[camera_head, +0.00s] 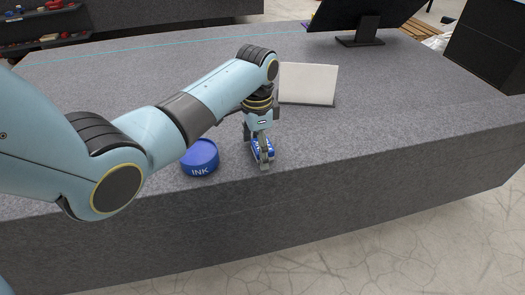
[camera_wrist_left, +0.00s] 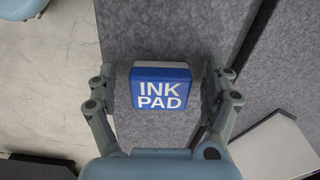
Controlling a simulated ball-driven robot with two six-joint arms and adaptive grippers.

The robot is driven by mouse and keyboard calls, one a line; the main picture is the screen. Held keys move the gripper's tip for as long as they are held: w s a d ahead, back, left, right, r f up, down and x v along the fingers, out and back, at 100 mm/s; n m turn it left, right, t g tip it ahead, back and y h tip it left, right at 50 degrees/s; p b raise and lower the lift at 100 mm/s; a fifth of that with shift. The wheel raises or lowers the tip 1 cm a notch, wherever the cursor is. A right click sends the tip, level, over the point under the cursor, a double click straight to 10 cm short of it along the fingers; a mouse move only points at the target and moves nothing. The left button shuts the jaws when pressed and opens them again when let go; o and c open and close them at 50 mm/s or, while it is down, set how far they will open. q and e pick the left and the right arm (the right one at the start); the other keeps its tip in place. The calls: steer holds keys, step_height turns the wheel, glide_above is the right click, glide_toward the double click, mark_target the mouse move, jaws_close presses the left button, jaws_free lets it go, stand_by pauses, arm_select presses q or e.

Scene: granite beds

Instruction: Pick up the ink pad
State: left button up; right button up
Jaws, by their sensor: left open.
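The ink pad (camera_wrist_left: 161,89) is a blue block with a paler back part and white "INK PAD" lettering. In the left wrist view it lies on the grey granite between the two fingers of my left gripper (camera_wrist_left: 160,92). The fingers are open, one on each side, with a gap to the pad on both sides. In the head view my left gripper (camera_head: 262,154) points down over the pad near the bed's front edge, and its fingers partly hide the blue pad (camera_head: 257,150). My right gripper is in neither view.
A round blue tin marked "INK" (camera_head: 200,158) stands to the left of the gripper. The granite bed (camera_head: 400,100) is clear to the right.

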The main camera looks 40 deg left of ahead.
arm_select(q)
steer(key=shift+r, duration=0.1)
steer(key=shift+c, duration=0.2)
steer(key=c, duration=1)
steer(key=shift+w+r, duration=0.1)
steer(key=shift+r, duration=0.45)
steer(key=r, duration=0.1)
steer(key=r+p, duration=0.1)
steer(key=d+r+p, duration=0.1)
steer(key=r, duration=0.1)
steer(key=shift+s, duration=0.4)
steer(key=s+d+r+p, duration=0.1)
steer(key=s+d+r, duration=0.3)
steer(key=d, duration=0.1)
steer(key=s+d+r+p, duration=0.1)
steer(key=s+d+r, duration=0.1)
steer(key=s, duration=0.1)
steer(key=shift+d+p, duration=0.3)
steer(key=shift+d, duration=0.05)
